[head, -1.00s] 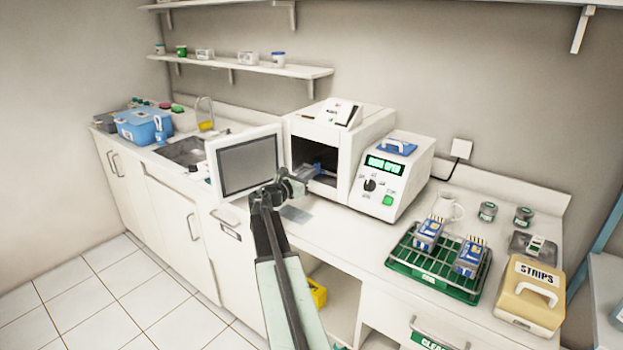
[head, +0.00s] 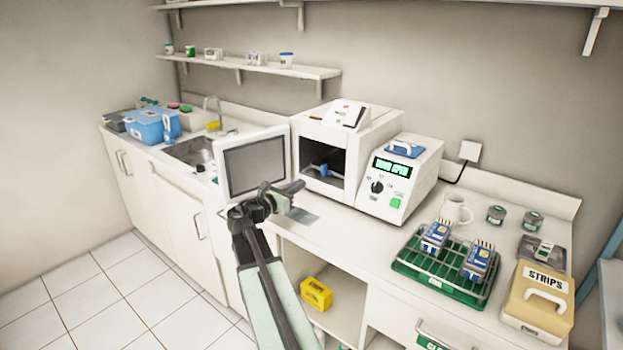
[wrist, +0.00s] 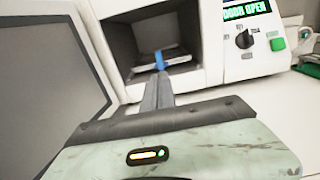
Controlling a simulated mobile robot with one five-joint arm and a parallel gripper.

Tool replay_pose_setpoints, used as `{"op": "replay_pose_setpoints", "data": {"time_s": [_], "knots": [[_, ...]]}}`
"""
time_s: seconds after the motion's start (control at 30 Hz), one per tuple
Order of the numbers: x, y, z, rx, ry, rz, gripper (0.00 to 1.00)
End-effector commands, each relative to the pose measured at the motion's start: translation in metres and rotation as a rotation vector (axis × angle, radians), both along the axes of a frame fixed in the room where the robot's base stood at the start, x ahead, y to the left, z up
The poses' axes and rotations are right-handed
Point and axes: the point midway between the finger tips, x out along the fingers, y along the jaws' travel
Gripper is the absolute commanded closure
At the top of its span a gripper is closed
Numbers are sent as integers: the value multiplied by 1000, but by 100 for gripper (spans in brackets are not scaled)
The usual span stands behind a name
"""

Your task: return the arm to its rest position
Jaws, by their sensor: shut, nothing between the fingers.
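My arm reaches up from the bottom of the head view, and my gripper (head: 296,187) is in front of the white machine's open chamber. In the wrist view my gripper (wrist: 159,82) has its fingers together, with nothing held. The white machine (head: 370,135) has its door swung open to the left (head: 255,165). Its display (head: 391,167) reads "DOOR OPEN", partly blurred. A blue-handled item (wrist: 159,60) is inside the chamber, beyond the fingertips; it also shows in the head view (head: 323,170).
A green rack (head: 420,275) with two blue-and-white blocks and a yellow STRIPS case (head: 541,300) stand on the right of the counter. A mug (head: 455,210) is behind the rack. A yellow box (head: 316,293) sits in the open shelf below. Blue tubs (head: 150,127) and a sink are at left.

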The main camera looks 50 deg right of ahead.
Motion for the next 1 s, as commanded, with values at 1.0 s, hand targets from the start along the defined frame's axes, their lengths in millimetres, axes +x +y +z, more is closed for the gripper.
{"op": "replay_pose_setpoints", "data": {"time_s": [1.0], "knots": [[54,177,16,243,-116,167,100]]}}
